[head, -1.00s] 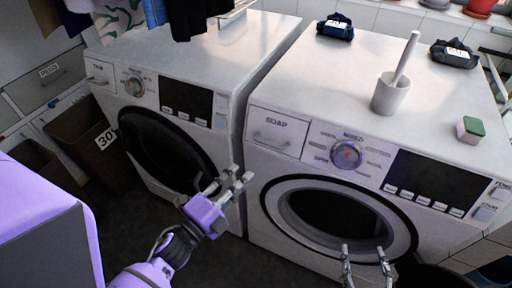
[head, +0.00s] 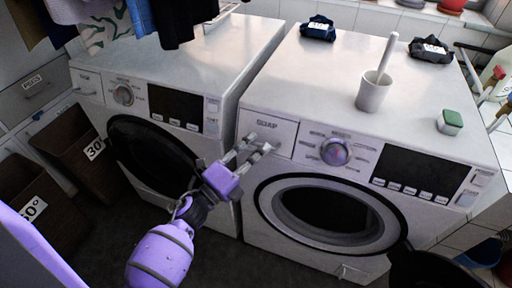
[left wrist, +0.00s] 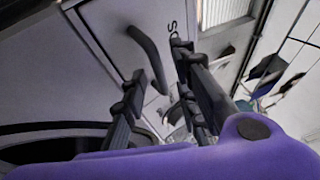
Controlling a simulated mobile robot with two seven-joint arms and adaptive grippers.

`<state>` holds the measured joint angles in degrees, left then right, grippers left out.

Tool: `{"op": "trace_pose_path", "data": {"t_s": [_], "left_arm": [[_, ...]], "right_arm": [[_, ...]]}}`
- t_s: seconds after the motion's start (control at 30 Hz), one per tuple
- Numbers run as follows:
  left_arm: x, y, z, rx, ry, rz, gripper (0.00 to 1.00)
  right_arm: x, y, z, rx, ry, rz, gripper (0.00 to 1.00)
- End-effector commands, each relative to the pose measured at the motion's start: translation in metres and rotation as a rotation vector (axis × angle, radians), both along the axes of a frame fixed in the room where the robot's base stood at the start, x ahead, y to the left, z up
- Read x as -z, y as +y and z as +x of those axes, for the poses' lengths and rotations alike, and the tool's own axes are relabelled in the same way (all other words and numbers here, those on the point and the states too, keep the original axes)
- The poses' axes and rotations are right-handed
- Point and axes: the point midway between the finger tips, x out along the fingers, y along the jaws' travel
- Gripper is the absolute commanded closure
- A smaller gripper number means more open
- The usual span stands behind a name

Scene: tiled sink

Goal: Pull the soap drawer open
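The soap drawer (head: 284,126) is the white panel marked SOAP at the upper left of the right-hand washing machine's front. It looks shut, flush with the front. My left gripper (head: 258,148) is in front of the drawer and covers its lower part. In the left wrist view, the drawer's dark bar handle (left wrist: 148,55) lies between the two spread fingers (left wrist: 158,65). The fingers are open; I cannot tell whether they touch the handle.
The round dial (head: 335,152) and dark display (head: 412,172) are right of the drawer. The round door (head: 275,205) is below. A second washing machine (head: 180,75) stands left. A white cup (head: 373,95) and green sponge (head: 450,121) stand on top. Brown baskets (head: 70,140) are far left.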

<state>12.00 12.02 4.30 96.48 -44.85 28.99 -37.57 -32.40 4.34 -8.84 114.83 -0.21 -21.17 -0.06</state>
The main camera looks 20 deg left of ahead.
Motion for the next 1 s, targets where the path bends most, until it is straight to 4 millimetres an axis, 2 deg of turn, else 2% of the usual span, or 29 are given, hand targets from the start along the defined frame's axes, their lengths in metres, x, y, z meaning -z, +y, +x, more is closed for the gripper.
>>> {"op": "trace_pose_path", "data": {"t_s": [0.33, 0.57, 1.0], "left_arm": [[-0.0002, -0.0024, 0.0055, -0.001, 0.002, 0.000, 0.73], [-0.0002, -0.0024, 0.0053, -0.001, 0.002, 0.000, 1.00], [0.0006, -0.0021, 0.0046, -0.002, 0.003, 0.002, 1.00]], "right_arm": [[-0.0012, 0.0001, 0.0007, 0.000, -0.003, 0.000, 0.46], [-0.0012, 0.0002, 0.0007, 0.000, -0.003, 0.000, 0.46], [-0.0008, 0.0002, 0.0004, 0.000, -0.001, 0.000, 0.46]]}}
